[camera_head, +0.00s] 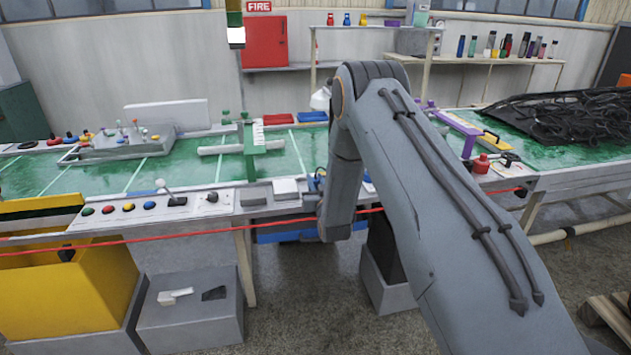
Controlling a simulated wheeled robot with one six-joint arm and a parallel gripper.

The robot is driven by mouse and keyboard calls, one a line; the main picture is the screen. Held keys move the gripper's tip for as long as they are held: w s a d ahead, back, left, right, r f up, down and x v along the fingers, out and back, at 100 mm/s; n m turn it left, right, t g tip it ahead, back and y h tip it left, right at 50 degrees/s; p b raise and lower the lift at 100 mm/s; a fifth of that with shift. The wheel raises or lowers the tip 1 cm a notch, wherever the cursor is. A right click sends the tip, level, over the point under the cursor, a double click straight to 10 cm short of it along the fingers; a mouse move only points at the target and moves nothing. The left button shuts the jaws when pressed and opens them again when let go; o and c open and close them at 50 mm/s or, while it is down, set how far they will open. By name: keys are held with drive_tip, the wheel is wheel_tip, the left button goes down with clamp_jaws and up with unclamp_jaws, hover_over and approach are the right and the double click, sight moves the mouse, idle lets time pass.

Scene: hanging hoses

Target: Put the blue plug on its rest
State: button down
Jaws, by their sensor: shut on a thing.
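My arm comes up from the lower right, bends at the top middle and drops to a wrist in front of the bench's near edge. My gripper itself does not show; the wrist and forearm hide what lies beyond them. A small blue thing (318,184) shows just left of the forearm at the bench edge. I cannot tell whether it is the blue plug or whether it is held. The rest for the plug cannot be made out.
A red line (150,237) runs across the bench front, passing my wrist. The green bench top (100,180) carries a grey fixture (125,143) and a green clamp-like stand (249,150). A yellow bin (60,290) stands lower left. Dark hoses (560,115) lie heaped at right.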

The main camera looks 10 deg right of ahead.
drive_tip(key=c, duration=1.5)
unclamp_jaws()
drive_tip(key=shift+c, duration=0.2)
drive_tip(key=shift+r, duration=0.25)
drive_tip(key=s+r+g, duration=0.2)
drive_tip(key=s+g, duration=0.4)
drive_tip(key=s, duration=1)
drive_tip(key=s+r+g+b, duration=0.1)
drive_tip(key=s+g, duration=0.5)
drive_tip(key=s, duration=1)
drive_tip(key=s+r+g, duration=0.4)
drive_tip(key=s+g, duration=0.1)
drive_tip(key=s, duration=1.1)
drive_tip(key=shift+s+g+b, duration=0.35)
drive_tip(key=shift+s+g, duration=0.05)
drive_tip(key=shift+a+r, duration=0.1)
